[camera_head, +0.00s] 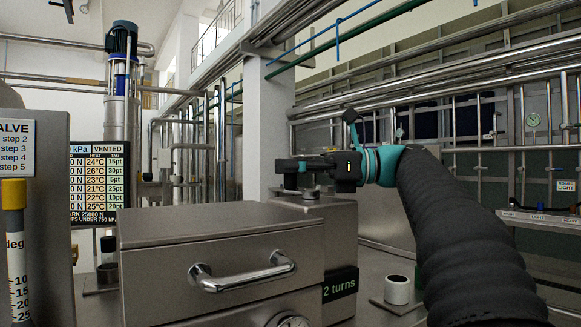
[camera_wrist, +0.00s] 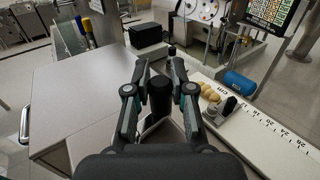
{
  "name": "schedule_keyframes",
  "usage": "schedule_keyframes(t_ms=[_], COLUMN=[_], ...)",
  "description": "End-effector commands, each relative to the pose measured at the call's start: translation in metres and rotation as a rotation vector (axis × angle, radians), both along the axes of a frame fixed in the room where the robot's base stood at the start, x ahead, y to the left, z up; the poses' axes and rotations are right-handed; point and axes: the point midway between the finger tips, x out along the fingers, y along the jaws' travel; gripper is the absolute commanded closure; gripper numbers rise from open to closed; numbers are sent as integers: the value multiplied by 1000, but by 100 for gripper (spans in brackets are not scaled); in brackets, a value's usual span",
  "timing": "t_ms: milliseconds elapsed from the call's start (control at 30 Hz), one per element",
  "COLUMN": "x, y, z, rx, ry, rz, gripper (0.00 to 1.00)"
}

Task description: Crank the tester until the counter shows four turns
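The tester is a grey metal box (camera_head: 221,238) with a lower block on its right. Its counter (camera_head: 340,286) reads "2 turns" in green on black. My gripper (camera_head: 290,174) is over the top of the right-hand block, low and level, reaching left. In the wrist view the black upright crank knob (camera_wrist: 160,96) stands between the two fingers of my gripper (camera_wrist: 160,84). The fingers flank it closely and appear shut on it. The crank arm below the knob is mostly hidden by the gripper.
A bar handle (camera_head: 243,273) sticks out from the tester's front. A white roll-like cylinder (camera_head: 397,290) stands on a plate at right. A board of readings (camera_head: 99,178) is behind at left. The wrist view shows a ruler strip (camera_wrist: 262,125), a blue cylinder (camera_wrist: 239,82) and a black box (camera_wrist: 147,35).

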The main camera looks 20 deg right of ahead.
Motion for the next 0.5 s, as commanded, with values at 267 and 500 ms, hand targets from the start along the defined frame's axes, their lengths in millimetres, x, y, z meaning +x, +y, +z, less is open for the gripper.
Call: schedule_keyframes(t_ms=[267, 500], x=[0, 1], y=[-1, -6], z=[1, 2], rx=[0, 0], ry=[1, 0], rz=[-21, -135], gripper=[100, 100])
